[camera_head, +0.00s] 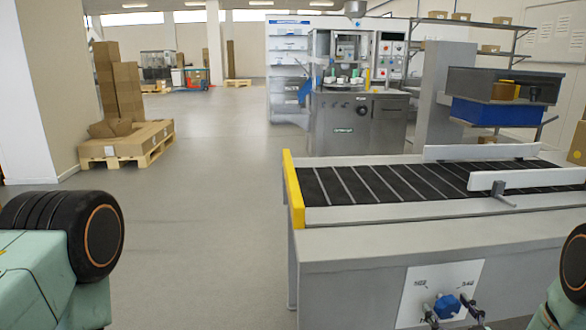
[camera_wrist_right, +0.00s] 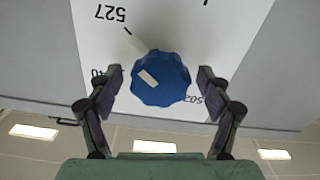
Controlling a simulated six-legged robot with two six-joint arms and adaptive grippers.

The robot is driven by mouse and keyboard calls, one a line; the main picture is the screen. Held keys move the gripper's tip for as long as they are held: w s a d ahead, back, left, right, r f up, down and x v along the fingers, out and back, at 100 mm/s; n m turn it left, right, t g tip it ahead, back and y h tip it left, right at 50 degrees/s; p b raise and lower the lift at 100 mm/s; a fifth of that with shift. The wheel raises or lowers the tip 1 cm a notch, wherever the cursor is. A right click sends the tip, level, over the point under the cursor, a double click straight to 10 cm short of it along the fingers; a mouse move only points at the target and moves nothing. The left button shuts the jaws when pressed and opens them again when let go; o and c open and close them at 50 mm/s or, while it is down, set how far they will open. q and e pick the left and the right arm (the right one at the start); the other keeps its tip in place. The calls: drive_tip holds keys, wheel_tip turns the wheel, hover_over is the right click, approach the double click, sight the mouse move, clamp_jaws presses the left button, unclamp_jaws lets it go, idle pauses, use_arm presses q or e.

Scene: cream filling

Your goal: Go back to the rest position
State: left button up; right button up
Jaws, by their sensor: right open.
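A blue knob (camera_head: 447,306) sits on a white dial plate (camera_head: 410,308) on the front of the grey conveyor machine. In the right wrist view the blue knob (camera_wrist_right: 165,88) has a white pointer mark, and the plate (camera_wrist_right: 95,38) shows printed numbers such as 527 and 502. My right gripper (camera_head: 454,311) is open in front of the plate, one finger on each side of the knob. In the right wrist view the right gripper (camera_wrist_right: 160,77) shows gaps between both fingertips and the knob. My left gripper is not in view.
The conveyor belt (camera_head: 385,182) with white guide rails (camera_head: 527,178) runs across the right. A steel filling machine (camera_head: 358,122) stands behind it. Boxes on a pallet (camera_head: 127,143) stand at the left wall. The floor (camera_head: 215,190) between is clear.

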drive_tip(key=shift+m+b, duration=0.3)
drive_tip(key=shift+m, duration=0.1)
drive_tip(key=shift+w, duration=0.1)
